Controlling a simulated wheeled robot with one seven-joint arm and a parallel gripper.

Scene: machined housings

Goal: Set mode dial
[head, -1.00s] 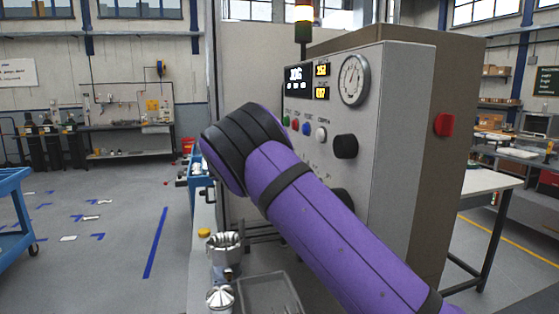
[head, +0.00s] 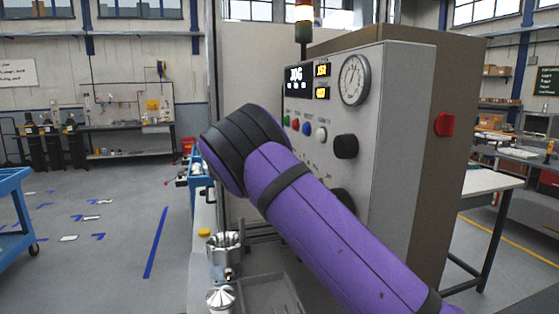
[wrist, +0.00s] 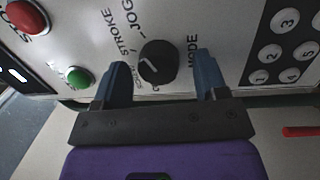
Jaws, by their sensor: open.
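The mode dial (wrist: 158,62) is a round black knob with a white pointer line, on a light panel in the wrist view. The words STROKE, JOG and MODE are printed around it. My gripper (wrist: 162,75) is open, with one blue finger to the left of the dial and one to the right. Gaps show between the fingers and the dial. In the head view my purple arm hides the gripper and the dial.
A green button (wrist: 79,77), a red button (wrist: 27,17) and a number keypad (wrist: 284,45) flank the dial. The control cabinet (head: 400,120) carries a gauge (head: 354,80), black knobs and a red side button (head: 444,124). Metal parts (head: 222,255) stand below, left of my arm.

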